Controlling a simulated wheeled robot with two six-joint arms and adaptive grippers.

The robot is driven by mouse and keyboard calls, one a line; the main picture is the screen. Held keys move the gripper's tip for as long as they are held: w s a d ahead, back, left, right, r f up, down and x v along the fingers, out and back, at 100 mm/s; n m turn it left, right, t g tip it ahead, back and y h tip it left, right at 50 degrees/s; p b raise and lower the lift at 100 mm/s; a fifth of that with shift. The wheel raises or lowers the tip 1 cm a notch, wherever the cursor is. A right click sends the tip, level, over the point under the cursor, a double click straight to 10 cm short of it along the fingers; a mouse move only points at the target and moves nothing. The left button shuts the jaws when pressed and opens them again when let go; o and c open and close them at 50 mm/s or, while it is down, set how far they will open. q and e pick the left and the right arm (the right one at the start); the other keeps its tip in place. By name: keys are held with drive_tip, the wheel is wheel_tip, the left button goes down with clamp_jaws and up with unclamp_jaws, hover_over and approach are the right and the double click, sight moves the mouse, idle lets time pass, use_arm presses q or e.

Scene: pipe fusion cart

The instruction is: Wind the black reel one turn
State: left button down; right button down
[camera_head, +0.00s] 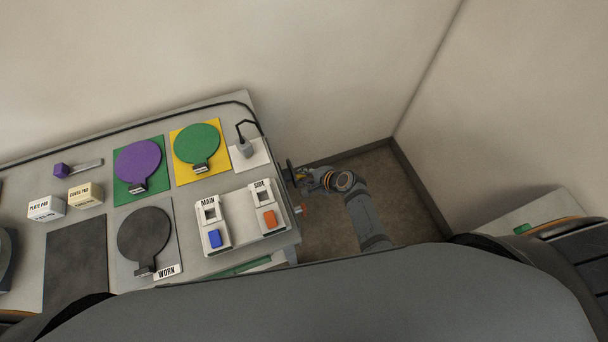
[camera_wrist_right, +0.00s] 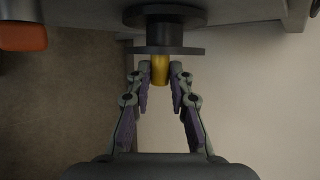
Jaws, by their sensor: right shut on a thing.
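The black reel (camera_wrist_right: 165,25) shows in the right wrist view, with a dark flange and a brass-coloured handle (camera_wrist_right: 160,70) sticking out toward my gripper. My right gripper (camera_wrist_right: 160,78) has a finger on each side of the handle and is shut on it. In the head view, my right gripper (camera_head: 299,175) is at the right end of the grey bench, where a dark edge of the reel (camera_head: 290,168) shows. The gripper and arm hide most of the reel there. My left gripper is not in view.
The grey bench (camera_head: 188,267) carries round purple, green and dark plates on square mats, and the MAIN (camera_head: 213,236) and SIDE (camera_head: 267,216) switch units. An orange knob (camera_head: 305,210) juts from the bench end near my right gripper. Bare floor (camera_head: 385,185) lies to the right.

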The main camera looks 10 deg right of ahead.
drive_tip(key=shift+s+f, duration=0.1)
drive_tip(key=shift+f, duration=0.05)
idle(0.3)
drive_tip(key=c, duration=1.2)
unclamp_jaws()
drive_tip(key=v, duration=1.2)
drive_tip(key=shift+s, duration=0.1)
